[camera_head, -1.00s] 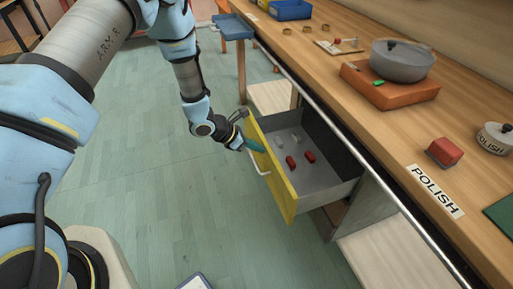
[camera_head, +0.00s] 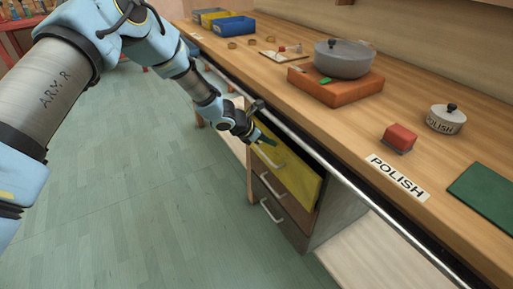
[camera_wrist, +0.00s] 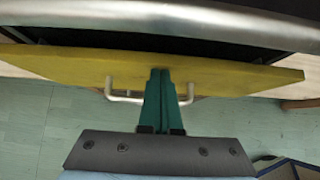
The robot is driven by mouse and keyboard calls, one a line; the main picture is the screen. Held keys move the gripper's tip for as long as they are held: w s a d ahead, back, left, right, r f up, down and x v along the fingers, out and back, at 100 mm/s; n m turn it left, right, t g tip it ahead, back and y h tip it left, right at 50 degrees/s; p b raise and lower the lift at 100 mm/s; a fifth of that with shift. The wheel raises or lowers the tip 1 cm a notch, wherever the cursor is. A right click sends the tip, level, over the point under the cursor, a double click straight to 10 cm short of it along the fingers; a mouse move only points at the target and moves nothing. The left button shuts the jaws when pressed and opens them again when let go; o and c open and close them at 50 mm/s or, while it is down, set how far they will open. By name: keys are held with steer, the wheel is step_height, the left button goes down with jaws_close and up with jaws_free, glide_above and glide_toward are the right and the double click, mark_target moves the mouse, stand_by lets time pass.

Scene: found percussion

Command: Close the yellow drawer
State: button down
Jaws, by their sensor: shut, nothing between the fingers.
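The yellow drawer (camera_head: 297,176) is the top drawer of the cabinet under the workbench. In the head view its front stands close to the cabinet, and its inside is hidden. In the wrist view the yellow front (camera_wrist: 60,62) runs across the picture, with a dark gap above it under the bench edge. Its pale handle (camera_wrist: 125,97) shows beside the fingers. My gripper (camera_wrist: 160,75) is shut and empty, with its green fingertips against or very near the yellow front by the handle. In the head view my gripper (camera_head: 262,138) is at the drawer's upper left.
Brown drawers (camera_head: 275,205) with pale handles lie below. A metal rail (camera_head: 330,170) runs along the bench edge. The green floor at left is clear.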

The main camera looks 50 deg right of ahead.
mark_target(278, 140)
steer(key=d, duration=0.1)
steer(key=s+d, duration=0.1)
steer(key=shift+d+p, duration=0.3)
steer(key=shift+s+d+r, duration=0.1)
steer(key=shift+d+r, duration=0.05)
steer(key=shift+d, duration=0.15)
